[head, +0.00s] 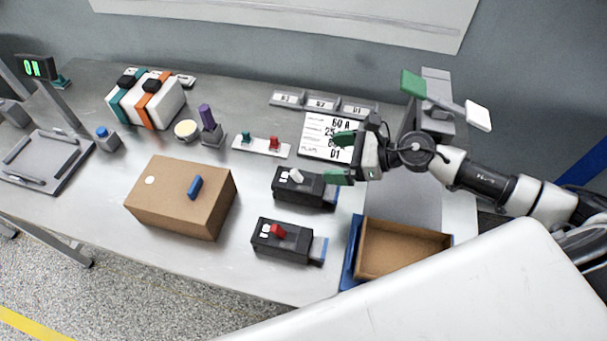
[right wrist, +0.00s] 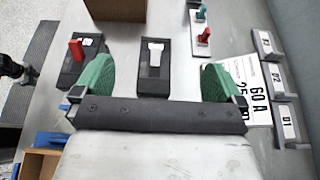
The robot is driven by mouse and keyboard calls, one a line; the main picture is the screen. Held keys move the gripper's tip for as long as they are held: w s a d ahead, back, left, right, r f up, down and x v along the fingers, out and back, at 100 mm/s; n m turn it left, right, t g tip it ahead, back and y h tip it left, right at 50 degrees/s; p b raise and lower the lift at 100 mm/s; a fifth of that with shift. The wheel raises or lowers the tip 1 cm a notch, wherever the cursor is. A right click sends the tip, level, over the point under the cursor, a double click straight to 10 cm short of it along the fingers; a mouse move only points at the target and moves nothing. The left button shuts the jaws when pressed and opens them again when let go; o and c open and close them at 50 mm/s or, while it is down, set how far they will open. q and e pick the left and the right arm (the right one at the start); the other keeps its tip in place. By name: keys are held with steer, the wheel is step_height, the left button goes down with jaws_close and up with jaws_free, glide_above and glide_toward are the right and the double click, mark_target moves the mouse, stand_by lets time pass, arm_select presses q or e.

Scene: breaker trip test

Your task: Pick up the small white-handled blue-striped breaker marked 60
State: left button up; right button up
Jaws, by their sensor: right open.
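The white-handled breaker (head: 305,188) is a dark block with a white lever and a blue stripe at its right end, lying on the grey table. Its rating is not readable. In the right wrist view the breaker (right wrist: 154,70) lies beyond and between the fingers, with its near end hidden by my gripper. My right gripper (head: 341,157) has green fingertips, spread open and empty, near the breaker's right end. It also shows in the right wrist view (right wrist: 158,84). My left gripper is not in view in the head view.
A similar red-handled breaker (head: 284,240) lies nearer the front edge. A cardboard box (head: 180,205) stands left, and an open brown tray (head: 403,262) at right. A card reading 60 A (head: 317,145) and labelled blocks (head: 321,103) lie behind. Table between box and breakers is clear.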

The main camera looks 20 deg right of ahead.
glide_toward(301, 178)
steer(key=shift+w+a+f, duration=0.1)
steer(key=shift+a+f, duration=0.05)
steer(key=shift+a, duration=0.35)
steer(key=shift+w+a+f, duration=0.15)
steer(key=shift+w+f, duration=0.05)
steer(key=shift+f, duration=0.1)
steer(key=shift+p+x, duration=0.5)
steer(key=shift+x, duration=0.4)
steer(key=p+x, duration=0.1)
steer(key=x, duration=0.4)
steer(key=shift+w+a, duration=0.1)
steer(key=shift+w, duration=0.05)
steer(key=c, duration=1.3)
